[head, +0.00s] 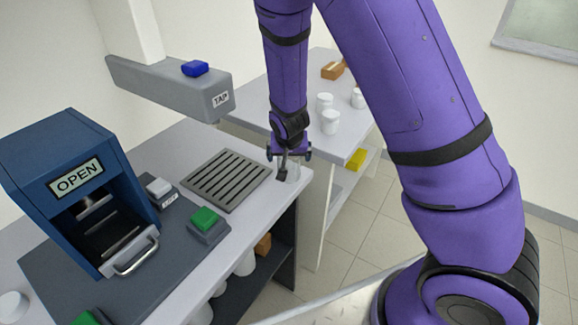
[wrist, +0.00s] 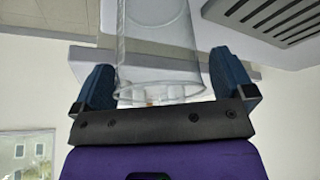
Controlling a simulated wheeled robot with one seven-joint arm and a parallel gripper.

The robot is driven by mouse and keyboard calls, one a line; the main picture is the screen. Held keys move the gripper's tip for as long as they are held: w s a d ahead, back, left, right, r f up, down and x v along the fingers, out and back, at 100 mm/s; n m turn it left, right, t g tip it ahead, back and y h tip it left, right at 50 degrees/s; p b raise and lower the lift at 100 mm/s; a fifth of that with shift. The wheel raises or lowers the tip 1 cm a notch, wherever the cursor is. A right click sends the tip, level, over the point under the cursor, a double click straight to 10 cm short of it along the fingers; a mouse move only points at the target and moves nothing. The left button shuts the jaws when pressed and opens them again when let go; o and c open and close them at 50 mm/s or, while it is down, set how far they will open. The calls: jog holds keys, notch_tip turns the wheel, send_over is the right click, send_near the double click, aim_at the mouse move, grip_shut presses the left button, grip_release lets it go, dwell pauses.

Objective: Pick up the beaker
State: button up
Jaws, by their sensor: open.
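The beaker (wrist: 158,45) is clear and see-through. In the wrist view it lies between the two blue-grey fingers of my gripper (wrist: 163,80), with a visible gap to the finger on the right. In the head view the beaker (head: 293,173) stands near the right end of the white bench, beside the slotted drain grate. My gripper (head: 289,160) is open at the beaker and partly hides it. I cannot tell whether either finger touches it.
The drain grate (head: 226,180) lies left of the beaker, under the grey tap arm (head: 175,88). A blue box marked OPEN (head: 75,190) and a green button (head: 205,219) are further left. White jars (head: 330,121) stand on the bench behind.

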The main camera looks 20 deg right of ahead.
jog(key=shift+w+d+f, duration=0.1)
jog(key=shift+w+f, duration=0.05)
jog(key=shift+f, duration=0.2)
jog(key=c, duration=0.9)
jog(key=shift+c, duration=0.2)
jog(key=shift+r, duration=0.1)
